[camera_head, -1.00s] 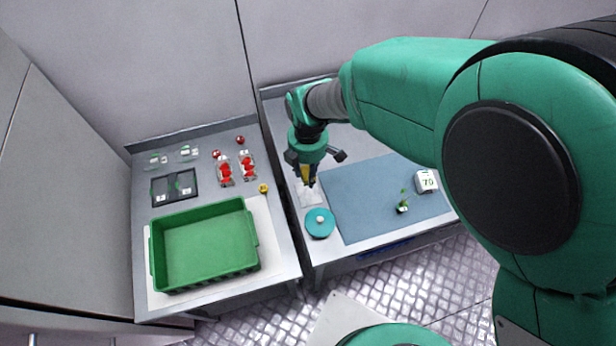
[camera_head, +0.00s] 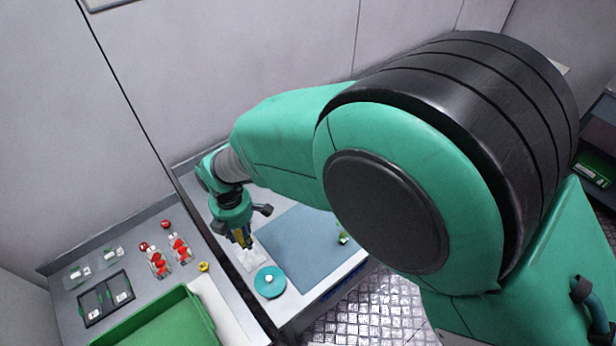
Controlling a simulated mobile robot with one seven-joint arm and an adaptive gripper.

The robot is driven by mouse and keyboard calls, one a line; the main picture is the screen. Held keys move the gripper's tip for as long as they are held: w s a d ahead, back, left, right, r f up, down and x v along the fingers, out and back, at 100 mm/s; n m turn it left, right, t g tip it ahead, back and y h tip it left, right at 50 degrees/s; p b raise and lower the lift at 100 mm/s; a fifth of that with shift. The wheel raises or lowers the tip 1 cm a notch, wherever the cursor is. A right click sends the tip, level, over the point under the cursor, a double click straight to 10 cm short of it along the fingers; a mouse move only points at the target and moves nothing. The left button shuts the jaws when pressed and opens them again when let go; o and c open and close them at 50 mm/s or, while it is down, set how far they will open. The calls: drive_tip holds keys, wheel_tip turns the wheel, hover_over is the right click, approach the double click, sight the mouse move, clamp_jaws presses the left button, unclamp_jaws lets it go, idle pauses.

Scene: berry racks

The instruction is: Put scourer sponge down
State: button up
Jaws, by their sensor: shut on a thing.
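My gripper (camera_head: 246,243) points down over the left end of the right-hand counter, above a small white or clear item (camera_head: 253,259). Something yellow shows between its fingers and looks like the scourer sponge (camera_head: 238,236); most of it is hidden by the gripper. My gripper is shut on it. I cannot tell whether the sponge touches the surface below.
A teal round lid (camera_head: 270,282) lies just in front of my gripper. A blue-grey mat (camera_head: 312,247) with a small plant (camera_head: 343,238) lies to its right. The left counter holds a green crate (camera_head: 165,325), a dark tray (camera_head: 106,297) and red berry packs (camera_head: 158,262).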

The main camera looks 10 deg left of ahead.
drive_tip(key=w+d+m, duration=0.1)
drive_tip(key=w+d, duration=0.3)
drive_tip(key=w, duration=0.1)
drive_tip(key=w+d+f+m, duration=0.1)
drive_tip(key=w+d+m, duration=0.1)
drive_tip(key=w+d, duration=0.2)
drive_tip(key=w+d+f+m, duration=0.1)
drive_tip(key=w+d+m, duration=0.1)
drive_tip(key=w+d, duration=0.2)
drive_tip(key=shift+w+d, duration=0.2)
drive_tip(key=shift+w, duration=0.7)
drive_tip(key=shift+w+d, duration=0.15)
drive_tip(key=shift+w, duration=0.75)
drive_tip(key=w+d+f+m, duration=0.1)
drive_tip(key=w+d, duration=0.2)
drive_tip(key=d, duration=0.2)
drive_tip(key=w+d+f+m, duration=0.1)
drive_tip(key=w+d, duration=0.3)
drive_tip(key=d, duration=0.1)
drive_tip(key=w+d+f+m, duration=0.1)
drive_tip(key=w+d+m, duration=0.1)
drive_tip(key=d, duration=0.3)
drive_tip(key=shift+w+d+f, duration=0.1)
drive_tip(key=shift+w+d, duration=0.2)
drive_tip(key=shift+w, duration=0.35)
